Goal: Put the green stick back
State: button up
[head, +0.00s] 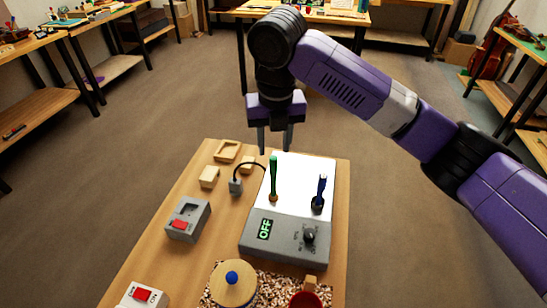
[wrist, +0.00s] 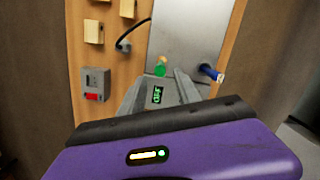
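The green stick (head: 273,178) stands upright on the left of the pale top plate of a grey device (head: 285,240). In the wrist view the green stick (wrist: 160,69) shows end-on, between and just past the fingertips. A blue stick (head: 319,192) stands on the right of the same plate; it also shows in the wrist view (wrist: 210,73). My gripper (head: 275,148) is open and empty, with its fingers pointing down. It appears above and behind the green stick, apart from it. The stick's lower end is partly hidden in the wrist view.
The device display (head: 264,229) reads OFF, beside a black knob (head: 309,234).

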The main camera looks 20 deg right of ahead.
notch_tip(320, 180, up, 2)
jog(key=shift+s+r, duration=0.1)
jog(key=shift+s, duration=0.05)
dwell(0.5)
